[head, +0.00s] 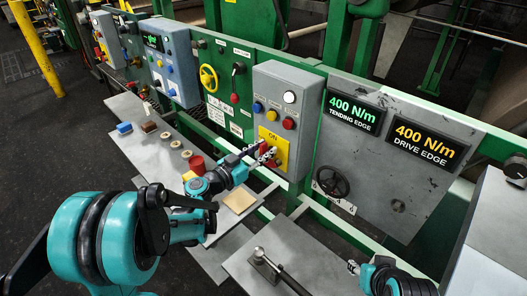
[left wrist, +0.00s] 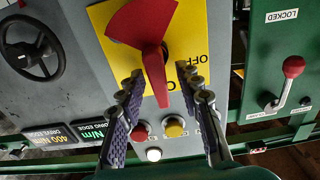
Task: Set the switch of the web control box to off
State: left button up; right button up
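The web control box (head: 287,82) is grey, with a yellow plate (head: 275,160) at its lower front marked ON. In the left wrist view a red rotary switch (left wrist: 155,65) sits on the yellow plate (left wrist: 108,18). Its narrow end points down toward the buttons, over a partly hidden label; OFF is printed to its right. My left gripper (left wrist: 160,80) is open, one finger on each side of the switch's narrow end, with visible gaps. It also shows at the plate in the head view (head: 264,155). My right gripper (head: 354,267) is low right, away from the box; its opening is unclear.
Coloured buttons (left wrist: 175,128) lie near the left fingers. A black handwheel (head: 331,181) and tension displays (head: 354,112) are right of the box. A red-knobbed lever (left wrist: 291,72) stands on the green panel. A grey shelf with small items (head: 150,155) and a grey table (head: 300,250) are below.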

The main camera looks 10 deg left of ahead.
pick_arm(q)
jog(key=shift+c, duration=0.4)
grip_shut()
jog(key=shift+w+n, duration=0.1)
jog(key=shift+n, duration=0.2)
jog(key=f+n+b, duration=0.1)
jog(key=n, duration=0.4)
jog(key=w+a+n+b, duration=0.1)
jog(key=n, duration=0.5)
jog(key=a+f+n, duration=0.1)
jog(key=n, duration=0.5)
jog(key=shift+w+f+b, duration=0.15)
jog(key=shift+f+b, duration=0.15)
jog(key=shift+b, duration=0.1)
jog(key=shift+n, duration=0.3)
